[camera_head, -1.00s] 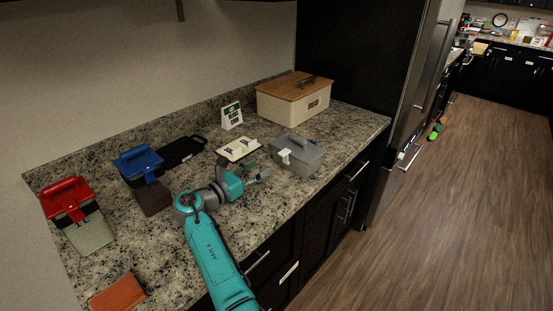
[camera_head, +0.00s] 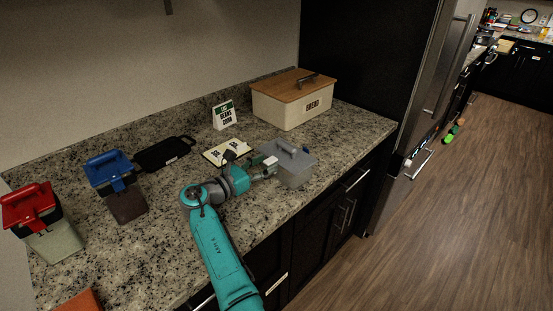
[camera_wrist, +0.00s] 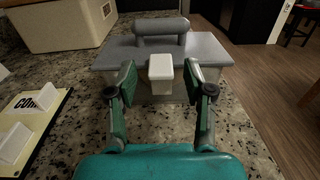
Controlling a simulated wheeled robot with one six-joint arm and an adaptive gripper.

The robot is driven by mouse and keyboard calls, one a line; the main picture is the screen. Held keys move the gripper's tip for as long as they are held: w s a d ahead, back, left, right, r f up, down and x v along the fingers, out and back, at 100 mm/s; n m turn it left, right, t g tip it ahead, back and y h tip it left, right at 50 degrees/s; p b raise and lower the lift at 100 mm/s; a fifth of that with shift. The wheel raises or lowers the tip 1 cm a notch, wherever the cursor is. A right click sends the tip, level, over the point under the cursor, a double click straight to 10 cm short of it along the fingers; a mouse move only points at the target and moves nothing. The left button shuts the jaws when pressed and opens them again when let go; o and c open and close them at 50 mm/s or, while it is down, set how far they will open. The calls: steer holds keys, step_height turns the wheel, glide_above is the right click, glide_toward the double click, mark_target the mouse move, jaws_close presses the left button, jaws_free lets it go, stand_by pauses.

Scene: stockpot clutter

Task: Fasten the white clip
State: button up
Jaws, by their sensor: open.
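The white clip (camera_wrist: 160,70) is on the front of a grey lidded box (camera_wrist: 205,50), at the lid's edge below the cylindrical handle. In the wrist view the clip stands between my two fingers, slightly beyond their tips. My gripper (camera_wrist: 160,88) is open and empty. Whether a finger touches the clip or box I cannot tell. In the head view the grey box (camera_head: 297,172) stands near the counter's front edge, with my gripper (camera_head: 268,168) close at its left side. The clip is mostly hidden there by the gripper.
A cream board with white pieces (camera_head: 225,152) lies left of the box. A wooden-lidded bread bin (camera_head: 285,108) and a small sign (camera_head: 224,115) stand behind. Blue-lidded (camera_head: 107,170) and red-lidded (camera_head: 30,205) boxes and a black tray (camera_head: 165,153) are at left.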

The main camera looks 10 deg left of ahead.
steer(key=shift+w+d, duration=0.1)
steer(key=shift+d, duration=0.05)
jaws_close()
steer(key=shift+d, duration=0.1)
steer(key=shift+w+r+g+y, duration=0.1)
steer(key=shift+w+g+y, duration=0.05)
steer(key=shift+g+y, duration=0.15)
jaws_free()
